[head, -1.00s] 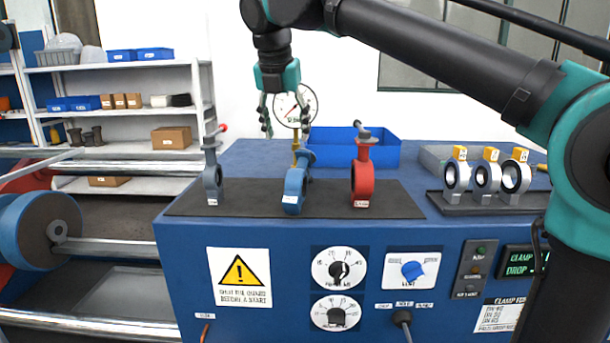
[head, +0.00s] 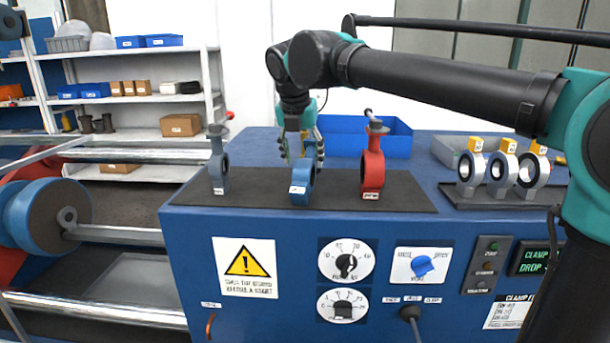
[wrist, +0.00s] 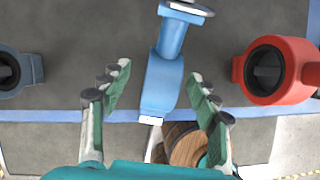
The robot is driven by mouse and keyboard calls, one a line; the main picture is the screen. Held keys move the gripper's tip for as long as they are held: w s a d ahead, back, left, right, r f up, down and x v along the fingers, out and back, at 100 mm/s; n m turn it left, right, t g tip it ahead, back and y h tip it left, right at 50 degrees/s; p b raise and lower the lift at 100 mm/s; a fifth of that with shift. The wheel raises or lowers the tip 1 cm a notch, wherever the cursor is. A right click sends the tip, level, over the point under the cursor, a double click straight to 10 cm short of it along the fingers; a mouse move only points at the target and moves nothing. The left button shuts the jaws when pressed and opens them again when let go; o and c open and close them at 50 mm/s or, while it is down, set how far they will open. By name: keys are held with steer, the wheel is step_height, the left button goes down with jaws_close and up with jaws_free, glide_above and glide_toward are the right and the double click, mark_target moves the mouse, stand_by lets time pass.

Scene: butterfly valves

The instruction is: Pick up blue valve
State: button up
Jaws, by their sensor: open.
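The blue valve (head: 302,182) stands on the dark mat between a grey valve (head: 218,165) and a red valve (head: 373,168). It also shows in the wrist view (wrist: 165,80), its tag end towards my gripper and its stem pointing away. My gripper (head: 303,150) is just behind and above the blue valve in the head view, pointing down. In the wrist view its open fingers (wrist: 160,95) lie left and right of the valve, with gaps on both sides.
The red valve (wrist: 277,70) is close to the right finger, and the grey valve (wrist: 15,70) is farther left. A blue bin (head: 360,140) stands behind. Several silver valves with yellow tops (head: 503,172) stand on a rack at the right. A round brown thing (wrist: 185,145) lies below the fingers.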

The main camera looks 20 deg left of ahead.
steer(key=shift+d+x, duration=0.1)
steer(key=shift+x, duration=1.25)
steer(key=shift+d+x, duration=0.15)
steer(key=shift+x, duration=1.2)
steer(key=shift+r, duration=0.1)
steer(key=shift+c, duration=0.5)
jaws_close()
